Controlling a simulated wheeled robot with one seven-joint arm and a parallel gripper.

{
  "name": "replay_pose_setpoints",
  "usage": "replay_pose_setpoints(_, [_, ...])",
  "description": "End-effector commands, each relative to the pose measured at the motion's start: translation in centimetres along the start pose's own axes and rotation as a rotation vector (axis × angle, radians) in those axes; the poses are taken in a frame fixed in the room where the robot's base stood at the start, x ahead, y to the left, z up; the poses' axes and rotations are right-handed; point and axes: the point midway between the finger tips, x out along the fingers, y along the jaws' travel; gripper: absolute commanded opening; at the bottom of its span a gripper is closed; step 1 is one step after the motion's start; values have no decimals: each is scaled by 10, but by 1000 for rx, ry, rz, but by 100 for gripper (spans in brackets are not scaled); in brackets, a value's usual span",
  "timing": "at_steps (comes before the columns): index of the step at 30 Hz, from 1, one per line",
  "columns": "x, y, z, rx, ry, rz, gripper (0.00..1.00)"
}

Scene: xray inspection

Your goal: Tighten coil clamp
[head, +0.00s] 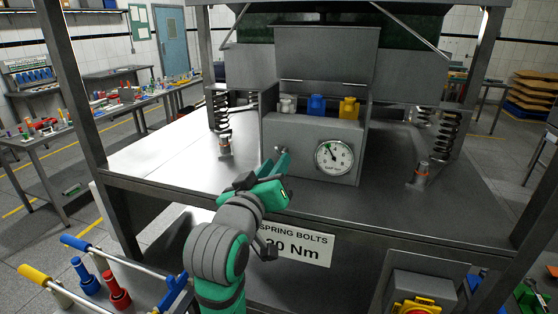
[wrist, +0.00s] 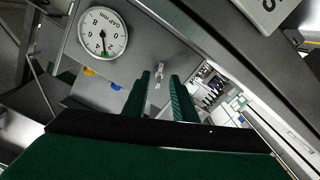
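My gripper (head: 282,160) is in front of the grey box, left of its gauge. In the wrist view its two green fingers (wrist: 163,85) are parallel and apart, with nothing held between them. A small silver knob (wrist: 158,71) on the box front shows just beyond and between the fingertips; in the head view it (head: 280,149) is at the fingertips. I cannot tell whether they touch. Dark coil springs stand at the left (head: 221,111) and right (head: 447,134) of the bench. I cannot tell which part is the coil clamp.
The grey box (head: 305,135) carries a round dial gauge (head: 333,157) and white, blue (head: 317,105) and yellow (head: 349,107) pieces in its open top. Metal fittings stand near the springs (head: 225,146) (head: 420,173). Frame posts flank the bench (head: 140,160). A sign (head: 300,241) hangs below its front edge.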

Motion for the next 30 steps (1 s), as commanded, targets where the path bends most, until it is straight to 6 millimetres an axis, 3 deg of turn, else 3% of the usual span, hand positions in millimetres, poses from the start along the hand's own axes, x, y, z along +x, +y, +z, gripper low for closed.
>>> replay_pose_setpoints(6, [24,1,1,-1,-2,1,25])
replay_pose_setpoints(17, [28,1,1,-1,-1,2,25])
replay_pose_setpoints(21, [28,1,1,-1,-1,2,0])
replay_pose_setpoints(30, [28,1,1,19,0,2,0])
